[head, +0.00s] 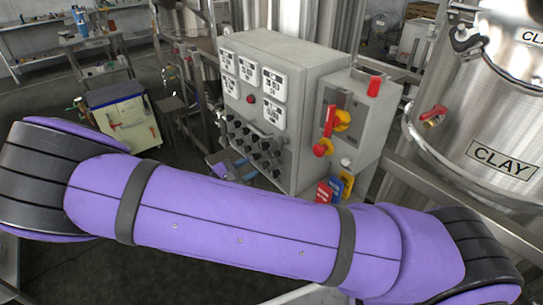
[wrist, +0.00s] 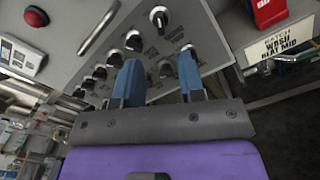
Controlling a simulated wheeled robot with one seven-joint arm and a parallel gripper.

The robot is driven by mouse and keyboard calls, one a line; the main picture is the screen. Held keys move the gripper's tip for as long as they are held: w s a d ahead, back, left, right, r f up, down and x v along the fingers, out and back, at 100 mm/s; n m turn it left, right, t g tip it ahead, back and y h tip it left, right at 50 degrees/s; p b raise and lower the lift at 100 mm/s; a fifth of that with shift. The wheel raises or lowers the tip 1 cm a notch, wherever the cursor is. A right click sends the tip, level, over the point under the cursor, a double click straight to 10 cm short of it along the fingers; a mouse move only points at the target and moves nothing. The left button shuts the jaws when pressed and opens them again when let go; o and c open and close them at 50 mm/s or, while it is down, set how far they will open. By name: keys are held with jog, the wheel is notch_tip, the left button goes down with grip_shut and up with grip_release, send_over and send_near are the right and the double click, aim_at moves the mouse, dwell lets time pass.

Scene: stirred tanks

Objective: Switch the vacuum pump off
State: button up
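The grey control cabinet (head: 318,75) stands in the middle of the head view. Its sloped lower panel carries several dark rotary knobs (head: 255,142), also seen in the wrist view as black knobs with pale pointers (wrist: 134,40). I cannot read which knob or switch belongs to the vacuum pump. My gripper (wrist: 160,72) is open, its two blue fingers apart, with nothing seen held between them. It is close to the lower knobs, and the fingers hide part of them. In the head view the blue fingers (head: 241,164) show just below the knob panel.
A red-and-yellow switch (head: 329,128) is on the cabinet's side. A red switch block (wrist: 271,10) and a "BATCH WASH HEAT MID" label (wrist: 280,44) are at right. A steel CLAY tank (head: 475,120) stands right.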

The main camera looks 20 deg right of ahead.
aim_at(272, 156)
jog(key=x, duration=0.9)
grip_shut()
